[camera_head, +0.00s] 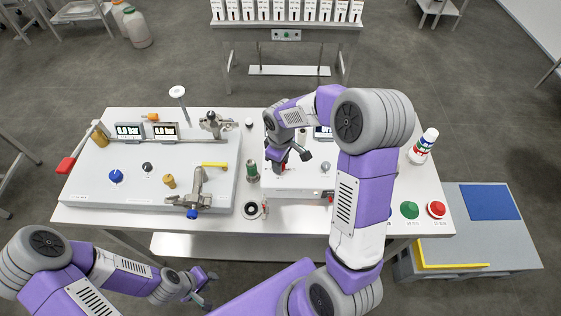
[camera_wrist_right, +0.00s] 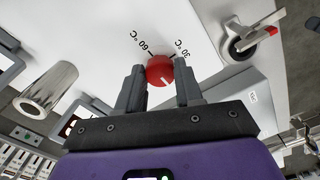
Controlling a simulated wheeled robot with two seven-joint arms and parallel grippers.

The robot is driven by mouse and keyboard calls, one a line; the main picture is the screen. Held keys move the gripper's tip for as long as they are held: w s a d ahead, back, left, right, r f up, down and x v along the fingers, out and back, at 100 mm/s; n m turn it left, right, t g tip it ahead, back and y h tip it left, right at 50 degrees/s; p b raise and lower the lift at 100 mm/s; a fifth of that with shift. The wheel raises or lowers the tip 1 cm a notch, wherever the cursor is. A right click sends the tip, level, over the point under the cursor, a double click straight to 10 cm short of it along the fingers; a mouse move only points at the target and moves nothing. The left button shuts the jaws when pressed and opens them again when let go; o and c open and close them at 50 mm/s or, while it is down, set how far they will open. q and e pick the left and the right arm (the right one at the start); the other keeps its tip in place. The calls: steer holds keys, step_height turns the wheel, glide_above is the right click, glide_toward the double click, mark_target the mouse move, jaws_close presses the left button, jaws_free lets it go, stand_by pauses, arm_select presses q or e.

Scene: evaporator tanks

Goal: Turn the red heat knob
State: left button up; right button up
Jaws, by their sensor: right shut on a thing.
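The red heat knob (camera_wrist_right: 160,71) shows in the right wrist view, on a white panel with 60 °C and 30 °C marks beside it. A pale pointer line shows on the knob. My right gripper (camera_wrist_right: 158,82) has one finger on each side of the knob and is shut on it. In the head view my right gripper (camera_head: 290,160) is over the right-hand white unit (camera_head: 300,186), and the arm hides much of that unit. My left gripper (camera_head: 203,284) hangs low in front of the table, away from the knob; its fingers look apart with nothing between them.
The left white unit (camera_head: 90,185) carries blue, black and brass knobs, valves and displays. A green-topped cylinder (camera_head: 252,168) stands between the units. Green (camera_head: 409,210) and red (camera_head: 436,209) buttons sit at the table's right end. A striped bottle (camera_head: 424,145) stands behind them.

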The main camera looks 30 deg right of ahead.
steer(key=shift+r, duration=0.1)
steer(key=o, duration=1)
steer(key=shift+o, duration=0.2)
step_height(320, 180, up, 8)
steer(key=shift+f+p, duration=0.25)
steer(key=shift+p, duration=0.05)
